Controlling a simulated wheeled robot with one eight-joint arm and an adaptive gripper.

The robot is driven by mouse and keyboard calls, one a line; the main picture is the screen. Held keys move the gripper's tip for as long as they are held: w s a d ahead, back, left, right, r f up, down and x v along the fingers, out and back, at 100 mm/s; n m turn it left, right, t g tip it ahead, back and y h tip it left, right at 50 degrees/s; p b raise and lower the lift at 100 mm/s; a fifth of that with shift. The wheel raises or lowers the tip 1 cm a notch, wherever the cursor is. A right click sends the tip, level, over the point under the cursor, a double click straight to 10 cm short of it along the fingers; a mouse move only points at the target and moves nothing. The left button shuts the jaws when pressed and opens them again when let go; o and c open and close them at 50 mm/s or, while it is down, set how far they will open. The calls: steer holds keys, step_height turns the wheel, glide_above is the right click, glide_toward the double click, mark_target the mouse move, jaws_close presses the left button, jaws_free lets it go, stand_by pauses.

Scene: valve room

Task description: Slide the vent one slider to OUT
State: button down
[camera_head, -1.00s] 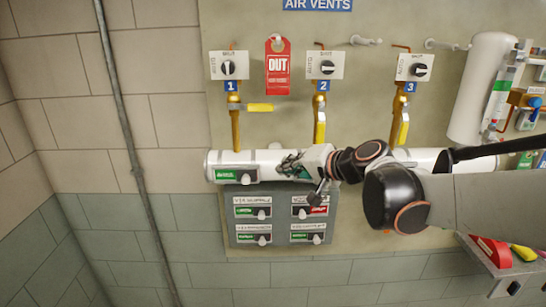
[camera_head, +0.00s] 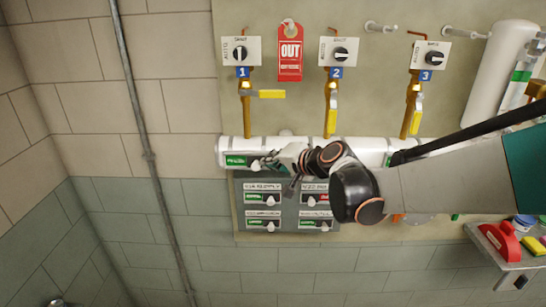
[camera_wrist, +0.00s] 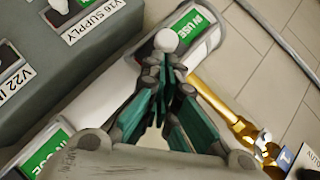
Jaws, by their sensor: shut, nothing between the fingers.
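The vent one slider (camera_head: 236,161) sits at the left end of the white pipe (camera_head: 375,150), below valve 1, and shows a green label. In the wrist view its label (camera_wrist: 192,24) reads IN USE, with a round white knob (camera_wrist: 166,40) at the label's near end. My gripper (camera_head: 268,162) is just right of the knob in the head view. In the wrist view my gripper (camera_wrist: 168,62) is shut and empty, its fingertips close to the knob. I cannot tell whether they touch it.
Below the pipe is a grey panel (camera_head: 290,240) with several sliders, one labelled V16 SUPPLY (camera_wrist: 93,19). A second IN USE label (camera_wrist: 45,152) lies farther along the pipe. A red OUT tag (camera_head: 290,60) hangs above. A shelf (camera_head: 500,258) is at lower right.

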steer(key=a+b, duration=0.1)
steer(key=a, duration=0.5)
steer(key=shift+w+f, duration=0.1)
steer(key=shift+a, duration=0.3)
steer(key=shift+r, duration=0.25)
